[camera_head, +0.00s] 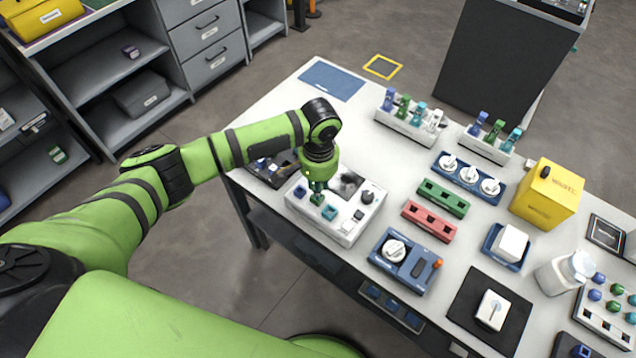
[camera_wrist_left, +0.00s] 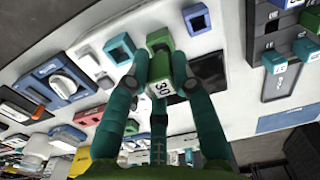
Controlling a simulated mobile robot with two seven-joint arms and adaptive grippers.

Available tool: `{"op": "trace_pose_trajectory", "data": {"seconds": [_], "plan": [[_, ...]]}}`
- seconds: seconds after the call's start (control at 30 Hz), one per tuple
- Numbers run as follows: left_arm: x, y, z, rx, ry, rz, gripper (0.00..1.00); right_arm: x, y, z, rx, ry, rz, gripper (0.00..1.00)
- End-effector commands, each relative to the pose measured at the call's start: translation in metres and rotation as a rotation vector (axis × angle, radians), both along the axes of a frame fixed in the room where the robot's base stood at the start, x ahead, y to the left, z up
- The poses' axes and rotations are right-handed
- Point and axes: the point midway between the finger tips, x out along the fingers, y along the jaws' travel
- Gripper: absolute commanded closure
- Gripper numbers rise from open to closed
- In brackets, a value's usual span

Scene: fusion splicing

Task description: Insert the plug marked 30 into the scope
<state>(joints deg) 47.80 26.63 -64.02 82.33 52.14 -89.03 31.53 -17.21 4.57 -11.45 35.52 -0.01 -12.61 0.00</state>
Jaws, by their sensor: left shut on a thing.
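My left gripper (camera_head: 317,192) is over the left part of the white scope panel (camera_head: 348,224) in the head view. In the left wrist view its teal fingers (camera_wrist_left: 160,92) are shut on a green plug (camera_wrist_left: 160,68) whose white end face reads 30. In the head view the gripper hides the plug. My right gripper is not in view.
A dark device (camera_head: 268,172) sits left of the panel. A blue unit with a white knob (camera_head: 404,262), a red socket strip (camera_head: 429,220) and a green one (camera_head: 443,198) lie to the right. Racks of coloured plugs (camera_head: 410,125) stand behind. A yellow box (camera_head: 547,194) is at the far right.

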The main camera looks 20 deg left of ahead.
Motion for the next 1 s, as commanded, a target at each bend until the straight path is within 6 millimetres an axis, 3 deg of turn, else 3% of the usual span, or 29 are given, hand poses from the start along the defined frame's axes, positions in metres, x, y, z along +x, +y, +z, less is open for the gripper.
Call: {"op": "trace_pose_trajectory", "data": {"seconds": [1.0], "plan": [[0.000,0.000,-0.012,0.000,0.000,0.000,0.99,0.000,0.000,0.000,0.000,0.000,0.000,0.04]]}}
